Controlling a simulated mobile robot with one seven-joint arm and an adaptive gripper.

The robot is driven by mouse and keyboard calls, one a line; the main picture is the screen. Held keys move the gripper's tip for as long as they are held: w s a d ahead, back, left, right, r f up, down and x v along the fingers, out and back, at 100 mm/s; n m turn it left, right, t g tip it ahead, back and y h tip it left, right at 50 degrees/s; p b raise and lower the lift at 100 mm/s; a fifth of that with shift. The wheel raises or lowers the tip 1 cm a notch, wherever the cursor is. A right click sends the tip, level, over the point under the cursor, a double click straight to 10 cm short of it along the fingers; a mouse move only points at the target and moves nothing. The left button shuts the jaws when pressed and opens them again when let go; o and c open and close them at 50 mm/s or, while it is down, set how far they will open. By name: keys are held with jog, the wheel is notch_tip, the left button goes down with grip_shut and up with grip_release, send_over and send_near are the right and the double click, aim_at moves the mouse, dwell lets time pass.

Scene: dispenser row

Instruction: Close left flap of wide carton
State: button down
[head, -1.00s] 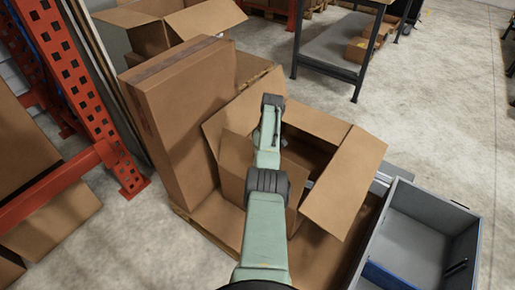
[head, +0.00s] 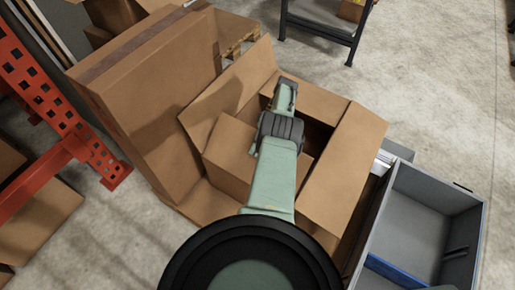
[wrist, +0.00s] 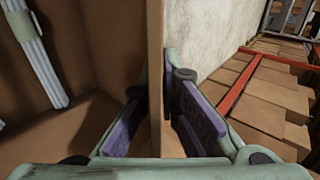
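The wide carton stands open in the head view. Its left flap (head: 232,92) stands up and leans outward, its right flap (head: 345,165) is spread outward, and a back flap (head: 312,98) and a near flap (head: 232,150) also show. Which flap the panel is, I cannot tell.
A tall flat carton (head: 150,95) stands close to the left. A grey bin (head: 415,230) is close on the right. An orange-red rack (head: 50,110) stands at far left, and a dark table (head: 320,35) behind. Bare floor (head: 430,90) lies at upper right.

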jog(key=shift+f+b, duration=0.15)
jog(key=shift+b, duration=0.2)
jog(key=c, duration=2.3)
grip_release()
jog(key=o, duration=0.5)
jog(key=shift+d, duration=0.1)
jog(key=shift+p, duration=0.45)
